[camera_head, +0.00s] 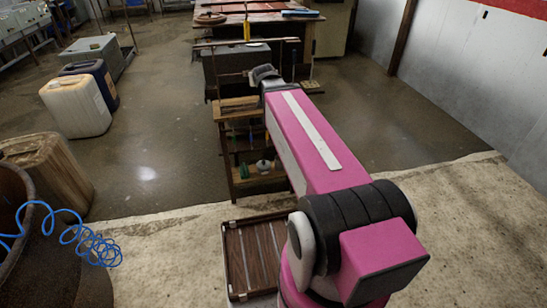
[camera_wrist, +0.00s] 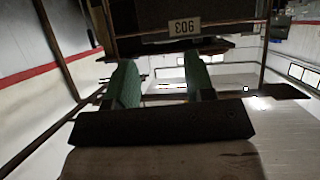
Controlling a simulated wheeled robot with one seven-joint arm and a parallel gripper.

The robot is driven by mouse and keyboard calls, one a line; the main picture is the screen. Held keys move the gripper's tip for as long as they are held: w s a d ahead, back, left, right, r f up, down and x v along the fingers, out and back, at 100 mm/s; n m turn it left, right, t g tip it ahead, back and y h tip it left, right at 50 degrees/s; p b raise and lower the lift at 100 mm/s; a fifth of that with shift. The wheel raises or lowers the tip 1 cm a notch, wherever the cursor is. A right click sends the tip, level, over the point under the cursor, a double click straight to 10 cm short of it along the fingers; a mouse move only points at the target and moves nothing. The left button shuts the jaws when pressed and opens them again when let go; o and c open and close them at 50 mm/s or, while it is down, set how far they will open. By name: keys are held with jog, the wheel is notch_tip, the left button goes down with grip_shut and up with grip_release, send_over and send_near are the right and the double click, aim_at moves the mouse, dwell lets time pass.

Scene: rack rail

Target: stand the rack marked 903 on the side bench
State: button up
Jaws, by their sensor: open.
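In the wrist view, which looks upside down, a pale plate reading 903 is fixed to a dark rack (camera_wrist: 150,17). My gripper (camera_wrist: 160,68) shows there as two green fingers, spread apart with nothing between them. The rack's lower edge in that picture lies just beyond the fingertips. Whether they touch it I cannot tell. In the head view my pink arm reaches away from me, and the fingers cannot be made out. I cannot tell for sure which surface is the side bench; a low slatted wooden stand (camera_head: 236,258) is close by at the bottom.
A wooden shelf frame (camera_head: 228,150) with small items on it stands left of my arm. A table (camera_head: 297,42) is farther back. Pale and dark canisters (camera_head: 75,107), a brown container (camera_head: 50,168) and a blue coiled hose (camera_head: 88,240) are at left. Floor at right is clear.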

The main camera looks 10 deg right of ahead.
jog(key=s+f+g+y, duration=0.1)
jog(key=s+f+g, duration=1.1)
jog(key=s+f, duration=1)
notch_tip(320, 180, down, 4)
jog(key=shift+s+d+r+n, duration=0.15)
jog(key=shift+d+r+n, duration=0.05)
jog(key=shift+n, duration=0.1)
